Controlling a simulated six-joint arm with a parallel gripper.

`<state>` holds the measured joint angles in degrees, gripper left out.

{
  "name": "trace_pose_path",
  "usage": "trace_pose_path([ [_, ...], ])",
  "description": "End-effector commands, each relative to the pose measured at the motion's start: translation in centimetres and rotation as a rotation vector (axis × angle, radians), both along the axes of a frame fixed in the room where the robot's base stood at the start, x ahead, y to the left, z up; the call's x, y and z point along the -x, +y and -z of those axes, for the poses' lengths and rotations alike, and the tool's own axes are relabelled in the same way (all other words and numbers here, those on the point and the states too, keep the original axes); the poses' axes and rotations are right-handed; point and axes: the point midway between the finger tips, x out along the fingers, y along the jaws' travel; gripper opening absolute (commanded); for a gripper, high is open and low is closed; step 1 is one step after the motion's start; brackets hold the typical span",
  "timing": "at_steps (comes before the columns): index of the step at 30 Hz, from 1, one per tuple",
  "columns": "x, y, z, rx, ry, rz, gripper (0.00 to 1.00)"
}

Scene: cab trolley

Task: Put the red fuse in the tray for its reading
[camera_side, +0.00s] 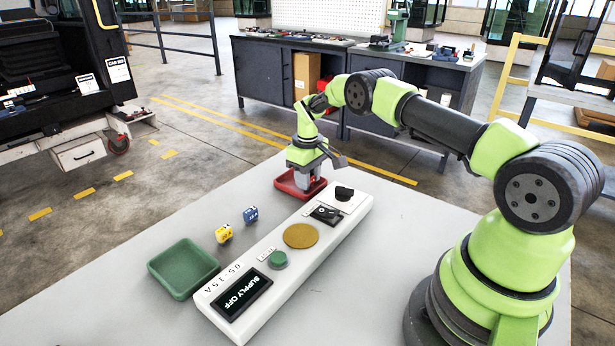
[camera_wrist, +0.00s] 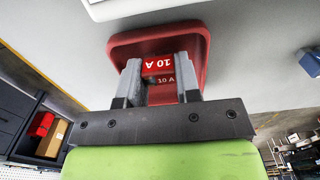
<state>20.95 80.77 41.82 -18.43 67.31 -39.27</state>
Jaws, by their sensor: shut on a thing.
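The red fuse (camera_wrist: 158,65), marked 10 A, is between the two fingers of my gripper (camera_wrist: 158,80) in the wrist view. My gripper is shut on it. Both are over the red tray (camera_wrist: 205,45), within its rim as seen from the wrist. In the side view my gripper (camera_side: 302,178) points down into the red tray (camera_side: 284,184) at the far end of the table, and the fuse is hidden there. I cannot tell if the fuse touches the tray floor.
A white panel (camera_side: 222,288) has a display reading SUPPLY OFF, a green button (camera_side: 278,259), a gold disc (camera_side: 300,236) and a black knob (camera_side: 344,193). A yellow fuse (camera_side: 223,234) and a blue fuse (camera_side: 250,215) stand left of it. A green tray (camera_side: 184,268) is empty.

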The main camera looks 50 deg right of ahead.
Motion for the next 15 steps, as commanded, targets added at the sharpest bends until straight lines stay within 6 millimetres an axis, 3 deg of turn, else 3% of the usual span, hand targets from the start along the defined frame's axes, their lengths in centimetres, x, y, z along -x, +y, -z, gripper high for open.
trace_pose_path([
  [9, -0.01, 0.0, 0.26, 0.0, 0.0, 0.0, 0.09],
  [10, -0.01, 0.0, 0.29, 0.0, 0.0, 0.0, 0.33],
  [12, -0.02, 0.0, 0.24, 0.0, -0.001, 0.0, 0.49],
  [13, -0.02, 0.0, 0.24, 0.0, -0.001, 0.0, 0.56],
  [15, -0.02, 0.0, 0.23, 0.0, -0.001, 0.0, 0.56],
])
